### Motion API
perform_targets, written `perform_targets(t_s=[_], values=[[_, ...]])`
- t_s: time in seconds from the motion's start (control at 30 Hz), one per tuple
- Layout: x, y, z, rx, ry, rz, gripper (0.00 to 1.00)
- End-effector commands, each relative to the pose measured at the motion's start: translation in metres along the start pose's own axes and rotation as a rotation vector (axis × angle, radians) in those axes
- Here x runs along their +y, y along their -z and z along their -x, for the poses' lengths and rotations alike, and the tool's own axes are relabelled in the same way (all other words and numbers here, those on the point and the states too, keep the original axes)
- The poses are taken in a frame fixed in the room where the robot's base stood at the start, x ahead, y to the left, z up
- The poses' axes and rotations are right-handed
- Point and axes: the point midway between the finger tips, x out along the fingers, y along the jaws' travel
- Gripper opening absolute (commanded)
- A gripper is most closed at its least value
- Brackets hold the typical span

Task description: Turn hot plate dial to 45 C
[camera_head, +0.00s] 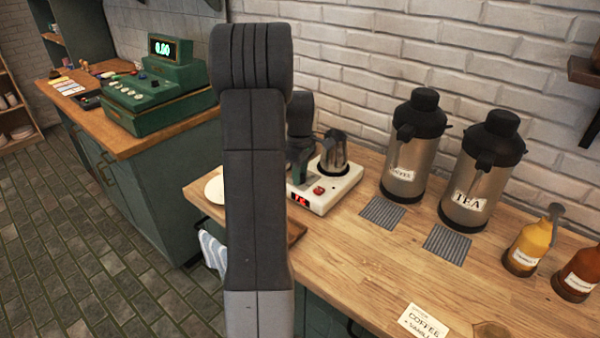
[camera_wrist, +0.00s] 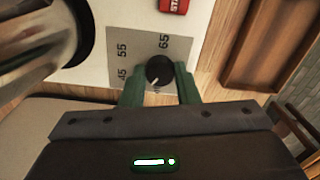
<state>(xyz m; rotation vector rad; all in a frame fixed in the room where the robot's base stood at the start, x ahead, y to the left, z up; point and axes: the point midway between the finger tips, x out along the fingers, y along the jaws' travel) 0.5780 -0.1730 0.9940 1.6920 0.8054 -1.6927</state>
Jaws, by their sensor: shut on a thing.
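The cream hot plate (camera_head: 343,190) stands on the wooden counter, partly hidden by my arm. It has a red-lit display (camera_head: 299,200) whose digits I cannot read surely, and a red button, marked START in the wrist view (camera_wrist: 174,5). In the wrist view, the round black dial (camera_wrist: 160,70) sits on a grey scale plate (camera_wrist: 146,46) marked 45, 55 and 65. Its white pointer line points toward the lower left, below the 45 mark. My gripper (camera_wrist: 160,86) is shut on the dial, with a green finger on each side. My arm hides the dial in the head view.
A metal pitcher (camera_head: 335,152) stands on the hot plate, close to my gripper. Two tall flasks, coffee (camera_head: 408,150) and tea (camera_head: 474,175), stand to the right. A wooden tray (camera_wrist: 262,45) lies beside the hot plate. The front counter is mostly clear.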

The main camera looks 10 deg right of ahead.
Motion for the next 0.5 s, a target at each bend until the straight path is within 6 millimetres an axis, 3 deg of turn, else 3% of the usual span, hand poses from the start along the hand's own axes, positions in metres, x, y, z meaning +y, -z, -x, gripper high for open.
perform_targets(t_s=[0.5], values=[[0.0009, 0.0003, 0.0014, 0.001, -0.003, -0.385, 0.05]])
